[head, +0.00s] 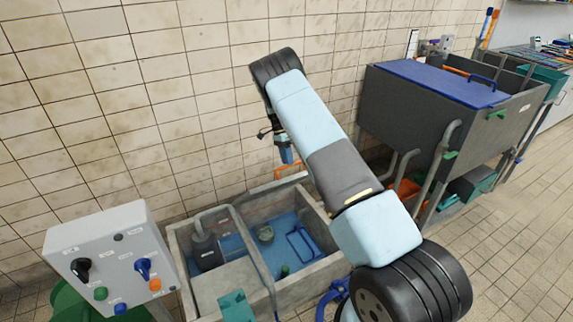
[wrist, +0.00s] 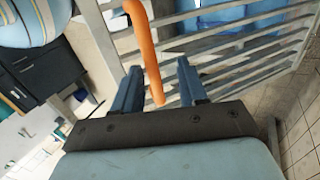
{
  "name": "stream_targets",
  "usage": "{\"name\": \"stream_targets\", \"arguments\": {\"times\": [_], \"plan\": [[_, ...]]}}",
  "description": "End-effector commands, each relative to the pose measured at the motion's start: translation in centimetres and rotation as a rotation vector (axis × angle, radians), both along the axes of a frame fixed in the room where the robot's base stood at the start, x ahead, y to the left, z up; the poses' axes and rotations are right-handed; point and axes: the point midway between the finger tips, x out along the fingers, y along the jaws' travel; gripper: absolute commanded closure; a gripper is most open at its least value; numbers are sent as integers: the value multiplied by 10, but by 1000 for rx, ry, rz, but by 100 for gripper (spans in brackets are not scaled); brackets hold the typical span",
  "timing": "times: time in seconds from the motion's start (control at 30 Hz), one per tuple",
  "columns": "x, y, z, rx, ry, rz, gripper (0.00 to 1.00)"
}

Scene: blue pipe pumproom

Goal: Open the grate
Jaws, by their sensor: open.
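The grate (wrist: 235,42) shows in the wrist view as a frame of parallel grey metal slats, with blue visible beyond it. An orange handle (wrist: 146,50) runs down from the top of that view. Its lower end appears between the two fingers of my gripper (wrist: 159,68), which are apart. I cannot tell whether either finger touches it. In the head view, my gripper (head: 287,153) is small and partly hidden by my arm, close above the orange handle (head: 287,171) at the back of a concrete tank. The grate is hard to make out there.
The concrete tank (head: 238,291) has a blue floor, a dark pump (head: 206,250) and a blue handle (head: 302,246) inside. A grey control box (head: 118,250) stands front left. A dark bin with a blue lid (head: 440,82) stands right. The tiled wall is close behind my gripper.

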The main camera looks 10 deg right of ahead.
Motion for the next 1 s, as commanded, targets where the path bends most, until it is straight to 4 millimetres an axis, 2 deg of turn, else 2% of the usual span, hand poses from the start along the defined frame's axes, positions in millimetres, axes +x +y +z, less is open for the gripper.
{"name": "stream_targets", "arguments": {"times": [0.3, 0.5, 0.7, 1.0], "plan": [[28, 8, 57, 1, -4, 2, 58], [41, 12, 85, 1, -3, 0, 58], [47, 14, 98, 1, -2, 1, 58], [48, 14, 100, 1, -1, 1, 58]]}}
